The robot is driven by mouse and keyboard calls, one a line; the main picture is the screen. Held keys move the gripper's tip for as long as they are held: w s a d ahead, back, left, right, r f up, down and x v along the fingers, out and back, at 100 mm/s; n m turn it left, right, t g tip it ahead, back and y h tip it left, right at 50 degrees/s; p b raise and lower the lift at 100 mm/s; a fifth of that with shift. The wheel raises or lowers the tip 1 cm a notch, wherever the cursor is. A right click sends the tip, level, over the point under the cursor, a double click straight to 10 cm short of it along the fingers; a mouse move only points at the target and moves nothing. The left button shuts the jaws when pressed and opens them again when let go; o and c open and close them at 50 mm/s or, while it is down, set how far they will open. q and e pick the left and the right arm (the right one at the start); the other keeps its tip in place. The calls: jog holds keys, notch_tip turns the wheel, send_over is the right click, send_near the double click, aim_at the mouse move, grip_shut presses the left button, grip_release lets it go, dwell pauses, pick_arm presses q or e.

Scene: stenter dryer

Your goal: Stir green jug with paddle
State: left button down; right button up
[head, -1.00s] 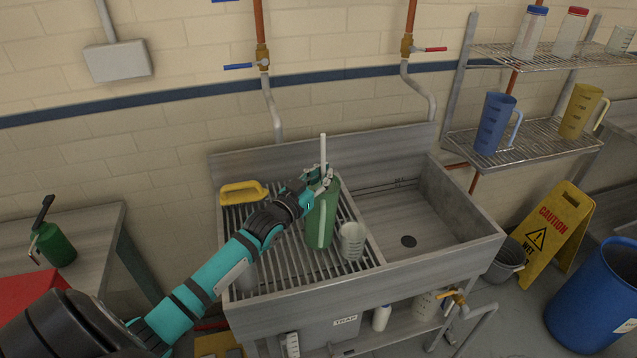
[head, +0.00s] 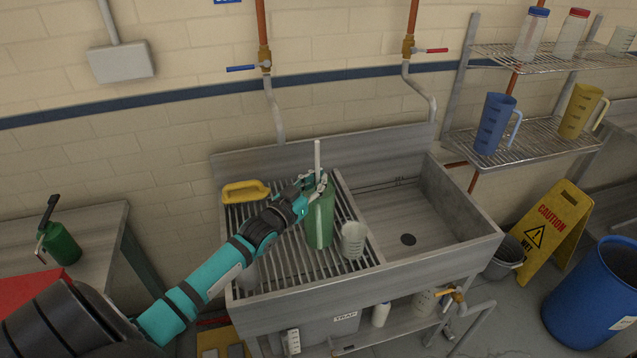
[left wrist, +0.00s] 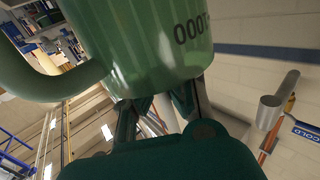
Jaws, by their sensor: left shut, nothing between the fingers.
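The green jug (head: 321,222) stands upright on the slatted drainboard in the left part of the sink unit. The paddle shows as a pale, nearly upright rod (head: 317,156) above the jug's mouth; its lower end is hidden. My left gripper (head: 318,187) is at the jug's rim beside the rod. Its fingers are shut with nothing held between them. In the left wrist view the jug (left wrist: 150,45) fills the top, with its handle at left and dark markings at right. My right gripper is in neither view.
A clear measuring cup (head: 353,240) stands close to the jug's right. The sink basin (head: 405,215) on the right is empty. Blue and yellow jugs stand on the wire shelf (head: 530,143).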

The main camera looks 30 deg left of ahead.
aim_at(316, 160)
pick_arm(q)
jog(key=shift+d+f, duration=0.1)
notch_tip(316, 160, up, 7)
jog(key=p, duration=0.5)
jog(key=shift+f+p, duration=0.2)
jog(key=shift+p, duration=0.15)
jog(key=shift+r, duration=0.3)
jog(key=shift+s+r, duration=0.15)
jog(key=shift+r, duration=3.55)
jog(key=shift+r, duration=2.5)
